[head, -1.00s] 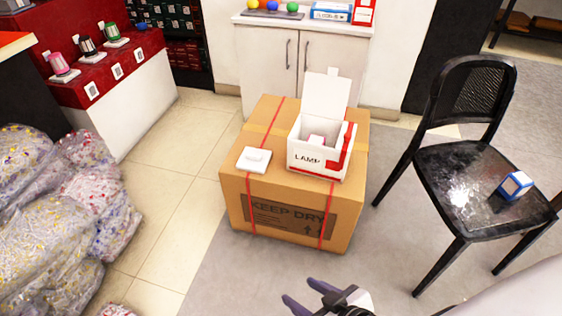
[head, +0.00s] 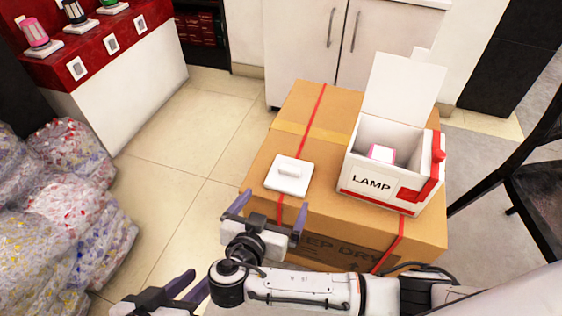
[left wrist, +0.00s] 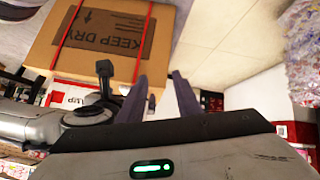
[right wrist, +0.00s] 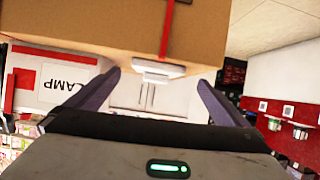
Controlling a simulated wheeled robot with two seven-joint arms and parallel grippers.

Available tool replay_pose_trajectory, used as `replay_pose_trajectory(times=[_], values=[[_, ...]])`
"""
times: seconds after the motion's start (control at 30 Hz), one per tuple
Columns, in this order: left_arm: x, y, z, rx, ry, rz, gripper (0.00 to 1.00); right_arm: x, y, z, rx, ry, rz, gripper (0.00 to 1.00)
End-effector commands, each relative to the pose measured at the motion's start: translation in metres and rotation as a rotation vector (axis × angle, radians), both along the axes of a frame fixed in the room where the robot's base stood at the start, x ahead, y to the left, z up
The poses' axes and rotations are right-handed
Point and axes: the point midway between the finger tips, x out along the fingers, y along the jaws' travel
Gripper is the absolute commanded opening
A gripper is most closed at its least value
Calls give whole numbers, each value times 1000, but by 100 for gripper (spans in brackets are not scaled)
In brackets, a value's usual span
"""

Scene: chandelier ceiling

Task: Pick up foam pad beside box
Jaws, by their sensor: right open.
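The foam pad (head: 289,175) is a white square piece with a small raised block on top. It lies flat on the large cardboard carton, left of the white lamp box (head: 371,186), with a gap between them. My right gripper (head: 275,199) is open and empty, just in front of the pad, with its fingers pointing towards it. In the right wrist view the pad (right wrist: 158,68) shows ahead between the fingers, apart from them. My left gripper (head: 199,277) is low at the bottom of the head view, its fingers apart and empty, away from the pad.
The cardboard carton (head: 270,157) with red straps stands on the floor. The lamp box has its lid up and a pink-and-white item inside. Clear bags (head: 75,200) lie at left, a black chair (head: 530,190) stands at right, and a cabinet (head: 305,45) is behind.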

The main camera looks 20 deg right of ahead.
Motion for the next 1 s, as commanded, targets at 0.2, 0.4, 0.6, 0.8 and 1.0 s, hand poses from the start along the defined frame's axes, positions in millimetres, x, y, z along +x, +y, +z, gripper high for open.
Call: replay_pose_trajectory(times=[0.2, 0.4, 0.6, 0.8, 1.0], values=[[-1, -7, 3, -37, -17, -7, 31, 23, -17, -3, -7, -66, -32, 100], [0, -11, 11, -67, -39, -8, 31, 40, -28, -11, -4, -60, -30, 100], [1, -15, 14, -98, -61, -8, 31, 56, -42, -16, -6, -62, -29, 100], [2, -21, 26, -147, -95, -9, 31, 77, -57, -24, -4, -59, -29, 100], [2, -22, 31, -159, -103, -10, 31, 81, -61, -25, -2, -57, -29, 100]])
